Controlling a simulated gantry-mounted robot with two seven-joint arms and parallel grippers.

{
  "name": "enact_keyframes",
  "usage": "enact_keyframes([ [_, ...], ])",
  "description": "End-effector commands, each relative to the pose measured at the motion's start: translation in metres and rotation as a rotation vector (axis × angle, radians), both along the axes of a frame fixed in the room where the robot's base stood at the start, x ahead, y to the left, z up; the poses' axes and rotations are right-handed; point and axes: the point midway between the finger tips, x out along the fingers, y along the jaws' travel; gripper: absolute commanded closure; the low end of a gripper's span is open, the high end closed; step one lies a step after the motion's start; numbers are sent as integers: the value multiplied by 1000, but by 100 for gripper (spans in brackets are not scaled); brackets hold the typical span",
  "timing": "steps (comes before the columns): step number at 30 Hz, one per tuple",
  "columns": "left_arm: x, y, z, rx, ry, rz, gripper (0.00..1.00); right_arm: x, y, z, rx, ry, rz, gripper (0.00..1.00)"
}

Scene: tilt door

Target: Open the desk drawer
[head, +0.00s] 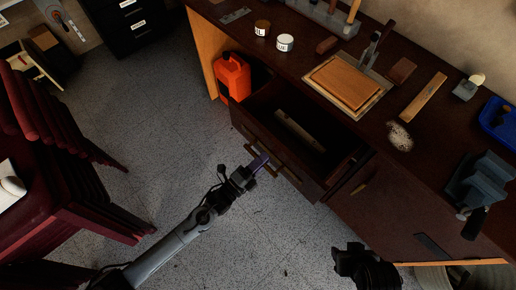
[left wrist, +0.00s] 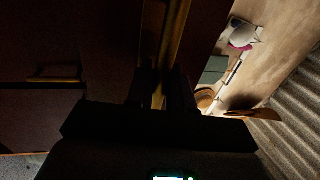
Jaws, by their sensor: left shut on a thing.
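The desk drawer (head: 262,133) is pulled out from the dark wooden desk in the head view, and its inside shows. A pale strip (head: 299,131) lies in it. My left gripper (head: 259,164) is at the drawer's front, shut on the drawer handle (head: 291,177). In the left wrist view, the brass-coloured handle (left wrist: 172,45) runs between the two dark fingers (left wrist: 163,88). The fingertips are dark and partly hidden there. My right gripper (head: 365,263) is at the lower edge of the head view, low in front of the desk, and its jaws are unclear.
The desk top holds a wooden board (head: 346,82), a vise (head: 482,183), two tins and several tools. An orange canister (head: 233,77) stands left of the drawer. Stacked dark red chairs (head: 60,150) stand at left. Speckled floor (head: 165,120) is clear between.

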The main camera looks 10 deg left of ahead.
Motion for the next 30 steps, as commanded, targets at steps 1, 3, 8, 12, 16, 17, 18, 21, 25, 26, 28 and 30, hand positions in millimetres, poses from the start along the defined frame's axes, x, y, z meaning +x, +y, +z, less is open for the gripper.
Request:
enact_keyframes([
  [1,-2,-1,2,-1,-2,-6,100,0,0,2,0,0,0,57],
  [3,-5,-2,2,-1,-2,-12,100,0,0,3,0,0,0,57],
  [8,-7,-3,1,-1,-3,-17,100,0,0,3,0,1,0,57],
  [12,-7,-3,1,-1,-2,-17,100,0,0,3,0,1,0,57],
  [16,-7,-3,1,-1,-2,-17,100,0,0,3,0,1,1,57],
  [17,-7,-3,1,-1,-2,-17,74,0,0,3,0,1,1,57],
  [18,-7,-3,1,-1,-2,-17,68,0,0,3,-1,1,1,57],
  [21,-7,-3,0,0,-1,-17,61,0,0,2,-2,2,2,57],
  [25,-7,-3,0,0,-1,-16,61,0,-1,2,-3,2,3,57],
  [26,-7,-3,0,0,-1,-16,61,0,-1,2,-3,2,3,57],
  [28,-7,-2,0,0,0,-16,61,0,-1,3,-4,1,3,57],
  [30,-9,-1,0,0,0,-16,61,-1,-1,3,-3,2,3,57],
])
